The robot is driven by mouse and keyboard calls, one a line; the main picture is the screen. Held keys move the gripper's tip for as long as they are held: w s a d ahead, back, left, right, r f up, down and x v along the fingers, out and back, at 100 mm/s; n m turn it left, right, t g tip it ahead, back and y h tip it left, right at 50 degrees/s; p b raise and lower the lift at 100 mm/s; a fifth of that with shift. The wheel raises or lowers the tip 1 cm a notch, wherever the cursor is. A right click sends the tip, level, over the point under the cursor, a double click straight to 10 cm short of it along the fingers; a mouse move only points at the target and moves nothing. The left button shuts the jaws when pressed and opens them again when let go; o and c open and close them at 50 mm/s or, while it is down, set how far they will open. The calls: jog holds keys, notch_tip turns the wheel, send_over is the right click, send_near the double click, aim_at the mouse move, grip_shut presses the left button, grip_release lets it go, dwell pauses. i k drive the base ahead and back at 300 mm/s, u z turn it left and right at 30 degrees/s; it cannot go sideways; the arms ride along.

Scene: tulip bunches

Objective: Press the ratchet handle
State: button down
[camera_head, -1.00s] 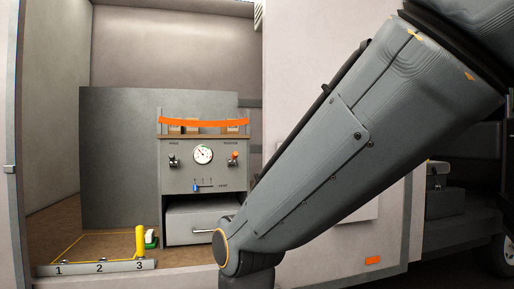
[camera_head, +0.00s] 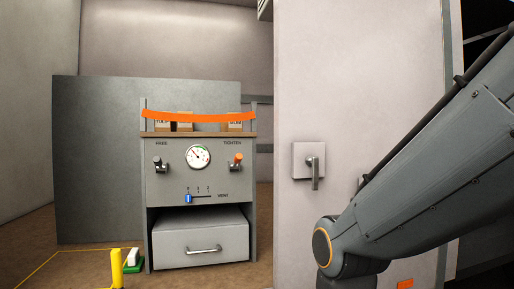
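A grey cabinet (camera_head: 202,185) stands in the van-like bay at the left of the head view. Its front has a small black and grey handle (camera_head: 161,164) under the label FREE and an orange-tipped handle (camera_head: 236,161) under the label TIGHTEN. I cannot tell for certain which of them is the ratchet handle. A round dial (camera_head: 198,156) sits between them. An orange strap (camera_head: 198,118) crosses above several boxes on the cabinet's top. My arm enters from the right and bends downward at the bottom edge. My gripper is out of the picture, and the arm is apart from the cabinet in view.
A blue slider (camera_head: 188,198) marked VENT is below the dial. A closed drawer (camera_head: 199,237) with a bar handle is underneath. A pale wall panel (camera_head: 320,90) with a lever latch (camera_head: 315,170) stands right of the bay. A yellow post (camera_head: 117,268) and green-based block (camera_head: 133,260) are front left.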

aim_at(239, 156)
jog(key=u, duration=0.2)
jog(key=i, duration=0.55)
jog(key=u, duration=0.9)
jog(key=i, duration=0.4)
jog(key=u, duration=0.45)
